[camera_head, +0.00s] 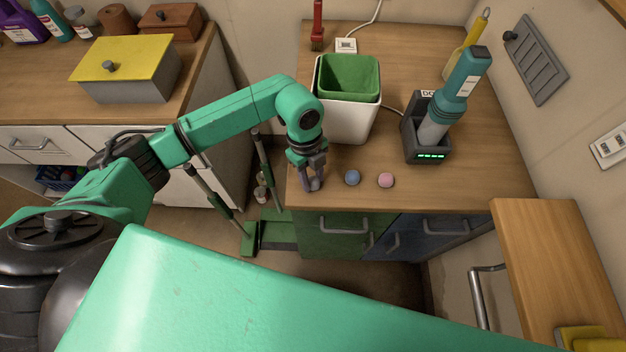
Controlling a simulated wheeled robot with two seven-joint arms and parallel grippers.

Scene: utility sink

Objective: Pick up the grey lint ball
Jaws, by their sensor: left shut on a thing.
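My left gripper (313,184) points down at the front left edge of the wooden counter, just left of two small balls. Its fingers are shut on a small greyish thing, which fits the grey lint ball; the fingers hide most of it. A blue ball (352,177) lies on the counter just right of the gripper, apart from it. A pink ball (386,180) lies further right. My right gripper is not in view.
A white bin with a green liner (348,76) stands behind the gripper. A dock (425,130) holding a teal handheld device (461,80) stands to the right. A grey box with a yellow lid (125,57) sits on the left counter. The counter's front right is clear.

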